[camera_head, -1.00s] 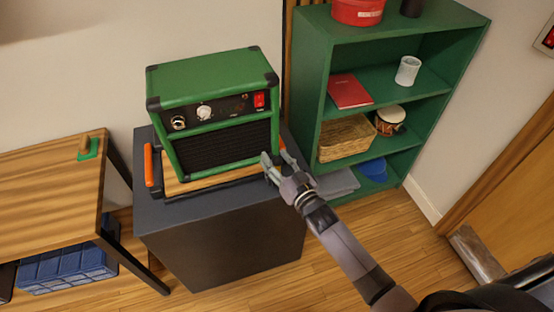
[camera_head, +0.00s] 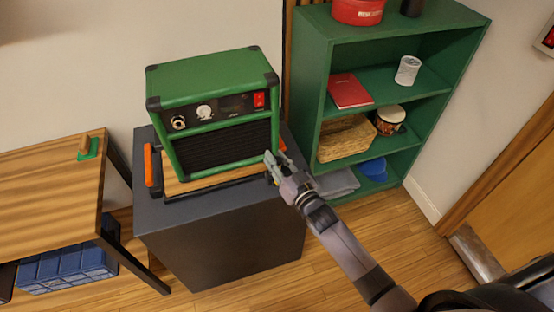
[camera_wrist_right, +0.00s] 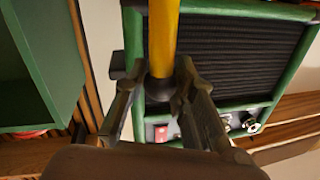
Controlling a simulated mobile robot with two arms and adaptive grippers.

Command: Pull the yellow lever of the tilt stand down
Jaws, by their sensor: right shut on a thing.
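The yellow lever (camera_wrist_right: 163,40) of the tilt stand runs down from the top of the right wrist view to a dark round end between my fingers. My right gripper (camera_wrist_right: 160,80) is shut on the lever; in the head view the right gripper (camera_head: 272,166) is at the stand's front right corner and hides most of the lever. The tilt stand (camera_head: 208,184) has a wooden board with an orange handle at its left. A green amp (camera_head: 212,110) with a black grille sits on it. My left gripper is not in view.
The stand rests on a dark grey cabinet (camera_head: 220,245). A green shelf (camera_head: 310,75) stands close on the right, holding a red book (camera_head: 349,90), a basket (camera_head: 345,138) and other items. A wooden table (camera_head: 50,190) is on the left.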

